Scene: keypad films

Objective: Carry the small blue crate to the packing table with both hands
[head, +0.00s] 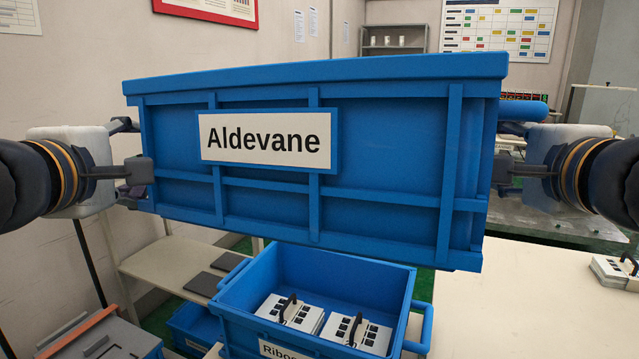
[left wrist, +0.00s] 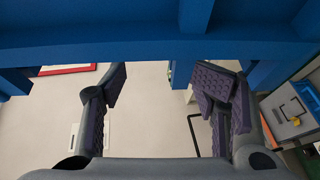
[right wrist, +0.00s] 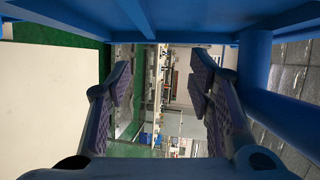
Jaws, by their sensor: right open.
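A blue crate (head: 390,160) labelled "Aldevane" fills the middle of the head view, tilted, with its inside hidden. It appears raised above the surfaces below. My left gripper (head: 138,160) is at its left end, fingers apart; in the left wrist view (left wrist: 165,85) nothing shows between them. My right gripper (head: 508,168) is at its right end, below a blue bar handle (head: 524,110). In the right wrist view (right wrist: 160,80) its fingers are apart and empty, with the handle (right wrist: 256,75) beside them. I cannot tell whether the fingers touch the crate.
Below is a second blue crate (head: 238,291), its label partly hidden, holding white keypad-like packs (head: 358,334). A cream tabletop (head: 530,305) at right is mostly clear, with a similar pack (head: 614,270) at its edge. A shelf with dark pads (head: 205,284) stands at left.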

